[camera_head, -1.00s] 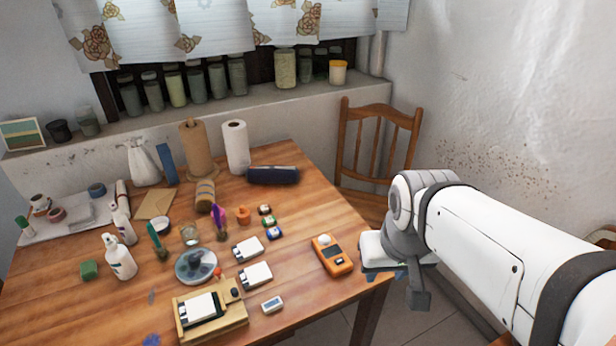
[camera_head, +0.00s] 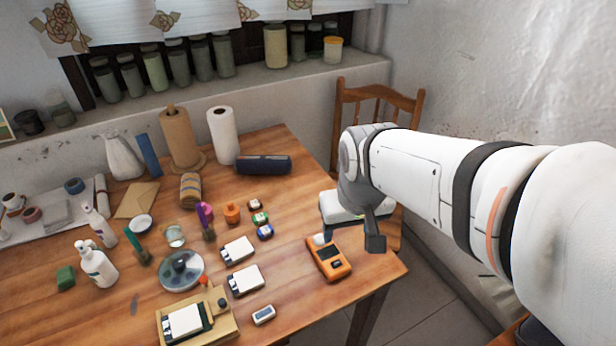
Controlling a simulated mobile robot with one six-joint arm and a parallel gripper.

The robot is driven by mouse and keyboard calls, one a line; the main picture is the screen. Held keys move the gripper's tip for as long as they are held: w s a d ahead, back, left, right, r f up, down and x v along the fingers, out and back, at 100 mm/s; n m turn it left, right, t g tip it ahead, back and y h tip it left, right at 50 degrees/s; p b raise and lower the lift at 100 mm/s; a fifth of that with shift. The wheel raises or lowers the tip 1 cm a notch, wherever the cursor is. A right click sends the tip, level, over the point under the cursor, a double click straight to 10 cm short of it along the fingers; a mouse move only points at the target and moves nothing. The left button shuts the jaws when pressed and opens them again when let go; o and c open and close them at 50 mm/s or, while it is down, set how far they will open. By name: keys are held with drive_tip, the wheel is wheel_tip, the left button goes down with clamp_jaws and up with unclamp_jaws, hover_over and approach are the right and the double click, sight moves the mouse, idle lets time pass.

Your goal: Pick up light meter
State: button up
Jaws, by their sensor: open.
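The light meter (camera_head: 330,262) is orange with a dark screen and a white dome at its far end. It lies flat near the right edge of the wooden table (camera_head: 290,305). My gripper (camera_head: 374,240) hangs from the end of my white arm, just right of the meter and near the table's right edge in the picture. It is open and holds nothing that I can see. Its fingers are small and partly hidden, and I cannot tell its exact height above the table.
Left of the meter lie white cards (camera_head: 245,279), a small white device (camera_head: 263,315) and small coloured bottles (camera_head: 262,219). A dark roll (camera_head: 263,165) and a paper towel roll (camera_head: 222,135) are farther back. A wooden chair (camera_head: 375,105) stands behind the table's right edge.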

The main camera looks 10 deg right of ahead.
sight(327, 251)
drive_tip(key=o, duration=0.4)
drive_tip(key=shift+n+g, duration=0.6)
drive_tip(key=shift+n, duration=0.2)
drive_tip(key=w+f+b, duration=0.1)
drive_tip(key=w+f, duration=0.2)
drive_tip(key=f, duration=0.1)
drive_tip(key=w+f, duration=0.4)
drive_tip(key=shift+b, duration=0.35)
drive_tip(key=shift+o, duration=0.6)
drive_tip(key=shift+n+g, duration=0.5)
drive_tip(key=shift+n, duration=0.2)
drive_tip(key=w+f, duration=0.1)
drive_tip(key=f, duration=0.1)
drive_tip(key=w+f, duration=0.1)
drive_tip(key=f, duration=0.2)
drive_tip(key=w+f+b, duration=0.1)
drive_tip(key=w+f, duration=0.1)
drive_tip(key=shift+d+f, duration=0.2)
drive_tip(key=shift+w+f, duration=0.2)
drive_tip(key=shift+f, duration=0.15)
drive_tip(key=shift+w+a+f, duration=0.1)
drive_tip(key=shift+f, duration=1.2)
drive_tip(key=shift+w+a+f, duration=0.1)
drive_tip(key=shift+w+f, duration=0.05)
drive_tip(key=shift+f, duration=1.1)
drive_tip(key=shift+w+a+f, duration=0.1)
drive_tip(key=shift+f, duration=1.2)
